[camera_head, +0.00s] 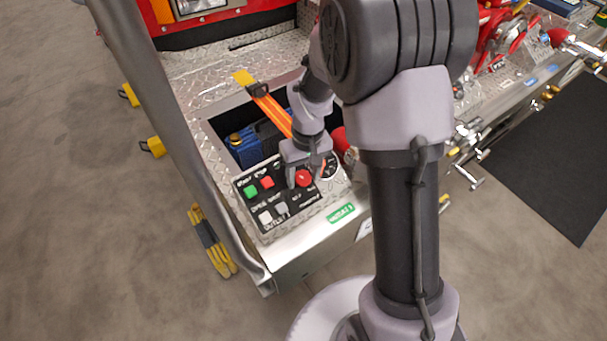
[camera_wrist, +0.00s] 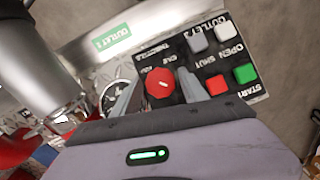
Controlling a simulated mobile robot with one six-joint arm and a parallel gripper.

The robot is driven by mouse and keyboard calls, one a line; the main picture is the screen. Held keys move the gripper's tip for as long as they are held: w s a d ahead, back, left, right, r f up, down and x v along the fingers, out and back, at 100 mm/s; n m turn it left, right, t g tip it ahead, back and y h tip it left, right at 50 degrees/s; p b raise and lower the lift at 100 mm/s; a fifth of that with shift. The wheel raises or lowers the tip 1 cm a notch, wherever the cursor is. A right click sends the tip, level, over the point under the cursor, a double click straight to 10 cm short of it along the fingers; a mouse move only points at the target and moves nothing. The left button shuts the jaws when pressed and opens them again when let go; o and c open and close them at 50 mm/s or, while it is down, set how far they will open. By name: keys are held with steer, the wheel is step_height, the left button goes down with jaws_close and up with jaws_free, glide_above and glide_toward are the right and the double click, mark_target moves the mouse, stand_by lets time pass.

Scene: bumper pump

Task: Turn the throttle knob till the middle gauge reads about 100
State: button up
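The red throttle knob (camera_head: 303,178) sits on the black control panel (camera_head: 250,207) on the bumper. In the wrist view the knob (camera_wrist: 160,83), with a white mark, shows between the two fingers of my gripper (camera_wrist: 157,80). The fingers are apart, one to each side of it, and I see no clear contact. In the head view my gripper (camera_head: 305,170) points down over the knob. One round gauge (camera_wrist: 117,94) shows beside the knob in the wrist view, partly behind a finger. Its reading is not legible, and I cannot tell whether it is the middle gauge.
A green button (camera_head: 250,191), a red button (camera_head: 267,182) and two pale buttons (camera_head: 265,217) share the panel. A well with a blue box (camera_head: 243,146) and an orange strap (camera_head: 272,110) lies behind. A metal rail (camera_head: 190,130) runs along the left.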

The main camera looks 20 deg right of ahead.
jaws_close()
steer(key=shift+m+y, duration=0.6)
steer(key=shift+m, duration=0.4)
steer(key=shift+o, duration=1.7)
jaws_free()
step_height(320, 180, up, 17)
steer(key=d+p, duration=0.2)
steer(key=p, duration=0.4)
steer(key=shift+w+d+r+p, duration=0.15)
steer(key=shift+w+d+p, duration=0.05)
steer(key=shift+d+p, duration=0.2)
